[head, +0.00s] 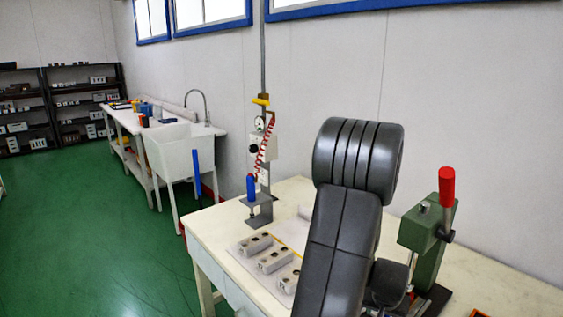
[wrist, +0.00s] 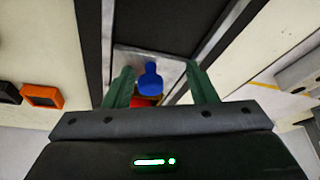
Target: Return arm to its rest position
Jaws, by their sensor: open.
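My arm rises in the head view's foreground over the work table (head: 215,225); my gripper is hidden there. In the wrist view my gripper (wrist: 158,68) has its two green fingers spread apart. A blue bottle-shaped piece (wrist: 151,78) shows in the gap between them, with a bit of red below it. No contact with the fingers can be made out. It lies in front of a pale grey plate beside a dark panel.
A green press (head: 428,235) with a red-knobbed lever (head: 447,188) stands right of my arm. Several grey mould blocks (head: 275,261) lie on the table's left part. A dispensing stand (head: 260,210) holds a blue bottle (head: 251,187). An orange-framed item (wrist: 42,95) shows in the wrist view.

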